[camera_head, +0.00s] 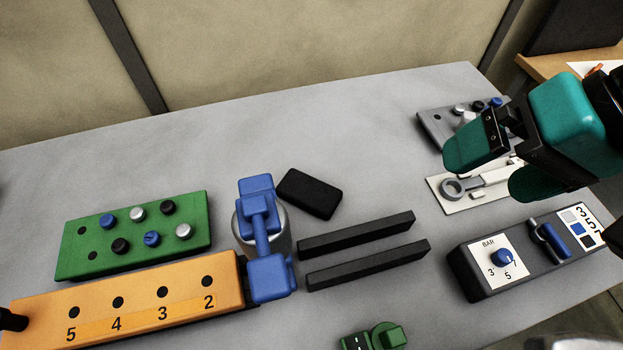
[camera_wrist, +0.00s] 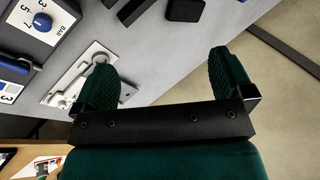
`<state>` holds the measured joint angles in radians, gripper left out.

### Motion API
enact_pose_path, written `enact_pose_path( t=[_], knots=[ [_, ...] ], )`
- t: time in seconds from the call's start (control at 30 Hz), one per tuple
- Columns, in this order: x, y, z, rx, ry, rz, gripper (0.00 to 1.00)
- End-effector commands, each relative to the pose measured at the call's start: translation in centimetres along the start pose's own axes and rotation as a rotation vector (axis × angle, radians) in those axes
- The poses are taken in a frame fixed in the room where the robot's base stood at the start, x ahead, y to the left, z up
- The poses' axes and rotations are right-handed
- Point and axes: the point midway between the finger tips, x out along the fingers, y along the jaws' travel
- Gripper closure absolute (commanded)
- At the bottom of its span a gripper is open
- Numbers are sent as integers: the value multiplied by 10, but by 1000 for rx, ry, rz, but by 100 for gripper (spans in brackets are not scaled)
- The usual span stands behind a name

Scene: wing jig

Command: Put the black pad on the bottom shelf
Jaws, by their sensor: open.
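The black pad (camera_head: 310,193) lies flat on the grey table, just right of a blue clamp-like device and behind two black bars. In the wrist view a dark block at the top edge (camera_wrist: 185,10) looks like the same pad, partly cut off. My gripper (camera_head: 488,172) has green fingers and is open and empty. It is at the right of the head view, above the table and well apart from the pad. The wrist view shows its fingers spread (camera_wrist: 162,62) with nothing between them. I see no bottom shelf in either view.
Two black bars (camera_head: 358,232) lie before the pad. The blue device (camera_head: 262,225), green peg block (camera_head: 135,235) and orange numbered block (camera_head: 140,300) stand left. A tool board (camera_head: 465,195) and BAR control box (camera_head: 500,265) are right. The table behind the pad is clear.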

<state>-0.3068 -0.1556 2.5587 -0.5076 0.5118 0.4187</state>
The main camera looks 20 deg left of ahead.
Motion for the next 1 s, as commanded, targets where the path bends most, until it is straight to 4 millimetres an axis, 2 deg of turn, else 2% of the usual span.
enact_pose_path(
  t=[0.03, 0.3, 0.4, 0.5, 0.6, 0.7, 0.83, 1.0],
  knots=[
    [16, -4, -6, 148, -3, -30, 1],
    [99, -23, -39, 1148, -28, -228, 1],
    [123, -26, -45, 1459, -59, -286, 1],
    [141, -28, -48, 1696, -89, -329, 1],
    [152, -28, -50, 1849, -110, -359, 1],
    [160, -30, -51, 1923, -123, -373, 1],
    [180, -35, -55, 1943, -128, -375, 1],
    [216, -45, -63, 1941, -127, -374, 1]
  ],
)
